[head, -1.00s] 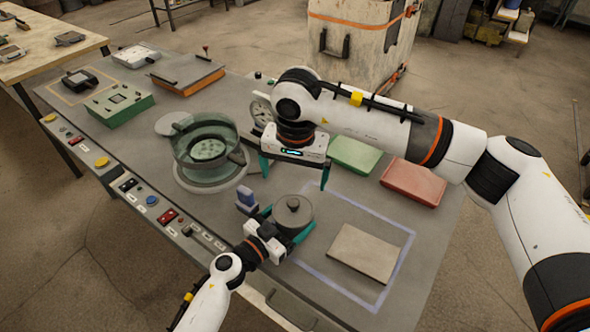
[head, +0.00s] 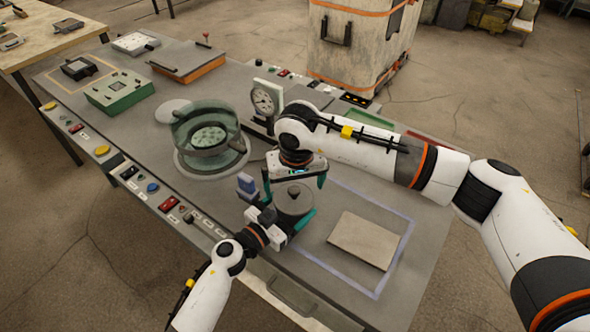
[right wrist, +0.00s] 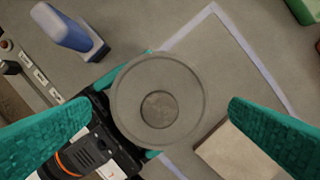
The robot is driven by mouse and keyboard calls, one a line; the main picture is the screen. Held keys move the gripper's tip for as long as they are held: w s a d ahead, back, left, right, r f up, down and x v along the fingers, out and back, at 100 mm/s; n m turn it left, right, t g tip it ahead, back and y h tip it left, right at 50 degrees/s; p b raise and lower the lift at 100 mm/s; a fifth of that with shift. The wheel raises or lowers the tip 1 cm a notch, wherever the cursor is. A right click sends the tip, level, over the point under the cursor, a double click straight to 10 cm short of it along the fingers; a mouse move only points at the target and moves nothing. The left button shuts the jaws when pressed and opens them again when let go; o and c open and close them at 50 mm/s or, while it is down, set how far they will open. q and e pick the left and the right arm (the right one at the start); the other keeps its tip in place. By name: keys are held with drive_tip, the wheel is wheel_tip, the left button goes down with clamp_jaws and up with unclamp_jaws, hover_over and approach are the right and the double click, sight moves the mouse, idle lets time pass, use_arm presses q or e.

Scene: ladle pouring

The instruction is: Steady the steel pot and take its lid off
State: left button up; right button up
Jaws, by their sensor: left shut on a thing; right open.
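The steel pot (head: 293,217) stands on the grey bench, with its lid (head: 297,197) on top and a small dark knob in the middle. My left gripper (head: 284,224) is shut around the pot's body, low down, with teal fingers on its sides. My right gripper (head: 294,185) is open and points down above the lid. In the right wrist view the round lid (right wrist: 187,108) with its knob (right wrist: 160,108) lies between the two spread teal fingers, and neither finger appears to touch it. The lid hides most of the pot there.
A blue-and-grey block (head: 247,187) stands just left of the pot. A glass vessel (head: 208,140) on a round base and a dial gauge (head: 266,103) are behind. A flat tan plate (head: 364,241) lies inside a pale outlined area on the right.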

sight(294, 189)
drive_tip(key=shift+w+f, duration=0.15)
drive_tip(key=shift+f, duration=1.05)
drive_tip(key=c, duration=0.8)
drive_tip(key=shift+o, duration=0.2)
drive_tip(key=shift+r, duration=0.25)
use_arm(q)
drive_tip(key=shift+f, duration=0.1)
use_arm(e)
drive_tip(key=shift+r, duration=0.9)
drive_tip(key=shift+r, duration=2)
use_arm(q)
drive_tip(key=o, duration=1.3)
